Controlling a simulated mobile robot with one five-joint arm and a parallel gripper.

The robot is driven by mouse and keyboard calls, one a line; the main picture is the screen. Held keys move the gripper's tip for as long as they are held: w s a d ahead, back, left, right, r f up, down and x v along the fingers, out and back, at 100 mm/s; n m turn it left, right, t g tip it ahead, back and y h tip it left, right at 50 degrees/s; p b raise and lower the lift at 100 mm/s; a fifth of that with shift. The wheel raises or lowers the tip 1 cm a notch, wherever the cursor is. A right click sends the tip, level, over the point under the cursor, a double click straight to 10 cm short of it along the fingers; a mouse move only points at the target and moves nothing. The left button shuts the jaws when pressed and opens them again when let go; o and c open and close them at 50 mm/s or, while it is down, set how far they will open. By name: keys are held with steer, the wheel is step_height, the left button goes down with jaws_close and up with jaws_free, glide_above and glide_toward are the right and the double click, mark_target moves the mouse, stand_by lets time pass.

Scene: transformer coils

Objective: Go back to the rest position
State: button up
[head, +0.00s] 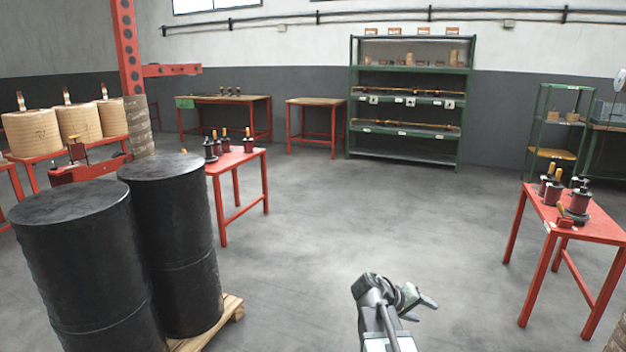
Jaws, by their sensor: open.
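My gripper (424,301) shows at the bottom of the head view, right of centre, at the end of my arm. It is open, with nothing seen between its fingers. It is over bare grey floor, apart from every table and object. The lower part of my arm is cut off by the bottom edge of the picture.
Two black drums (172,240) stand on a wooden pallet (232,309) at the front left. Red tables with dark parts stand at the left (237,158) and right (596,228). A green shelf (352,100) is at the back. The middle floor is clear.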

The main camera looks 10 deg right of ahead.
steer(key=s+a+f+g+y, duration=0.1)
steer(key=s+a+f+y, duration=0.2)
steer(key=a, duration=0.6)
steer(key=s+a+f+n+y, duration=0.1)
steer(key=s+a+f+y, duration=0.2)
steer(key=a, duration=0.6)
steer(key=s+a+f+g+y, duration=0.15)
steer(key=a+f+y, duration=0.25)
steer(key=a, duration=0.5)
step_height(320, 180, up, 33)
steer(key=p, duration=3.2)
steer(key=shift+s+p, duration=0.3)
steer(key=shift+s, duration=0.1)
steer(key=shift+t, duration=0.25)
steer(key=c, duration=0.3)
steer(key=shift+d, duration=0.1)
